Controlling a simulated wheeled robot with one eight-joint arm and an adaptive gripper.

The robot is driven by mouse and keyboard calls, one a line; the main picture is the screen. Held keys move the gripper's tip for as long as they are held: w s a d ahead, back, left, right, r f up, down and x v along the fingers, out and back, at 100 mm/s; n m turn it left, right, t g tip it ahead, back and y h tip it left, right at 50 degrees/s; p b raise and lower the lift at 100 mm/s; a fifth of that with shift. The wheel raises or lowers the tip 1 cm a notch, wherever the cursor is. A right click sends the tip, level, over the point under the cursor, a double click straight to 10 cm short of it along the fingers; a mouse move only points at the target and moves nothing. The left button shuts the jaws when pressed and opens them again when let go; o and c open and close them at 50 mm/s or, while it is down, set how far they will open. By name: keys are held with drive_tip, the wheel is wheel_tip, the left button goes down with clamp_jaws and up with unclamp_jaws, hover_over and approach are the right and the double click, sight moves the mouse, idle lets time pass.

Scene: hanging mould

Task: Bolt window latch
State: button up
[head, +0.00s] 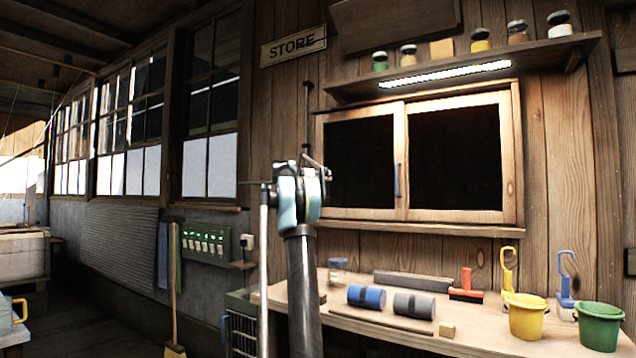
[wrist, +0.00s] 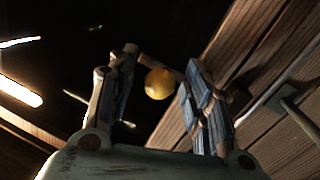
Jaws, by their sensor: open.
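My gripper (head: 312,163) is raised in front of the plank wall, left of the wooden-framed window (head: 404,156) in the head view. A dark upright rod (head: 307,98) on the wall runs down behind the gripper; its lower part is hidden, and I cannot tell whether it is the latch bolt. A small blue handle (head: 397,180) is on the window's middle stile. In the wrist view my gripper (wrist: 161,60) has its fingers apart. A round orange-yellow thing (wrist: 159,83) appears between them, not gripped; its distance and identity are unclear. A grey rod (wrist: 274,92) crosses the planks at right.
A shelf (head: 465,68) with jars and a lit strip lamp (head: 446,75) is above the window. Below, a bench (head: 392,338) holds blue and grey cylinders, a brush, and yellow (head: 527,318) and green (head: 599,327) buckets. A broom (head: 174,290) stands at left.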

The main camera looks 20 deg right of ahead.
clamp_jaws()
drive_tip(key=shift+w+a+r, duration=0.1)
drive_tip(key=shift+w+a, duration=0.5)
drive_tip(key=shift+w, duration=0.15)
drive_tip(key=shift+w+a, duration=0.55)
drive_tip(key=shift+w, duration=0.2)
unclamp_jaws()
drive_tip(key=shift+w+a, duration=0.1)
drive_tip(key=shift+w, duration=0.05)
drive_tip(key=v, duration=1.2)
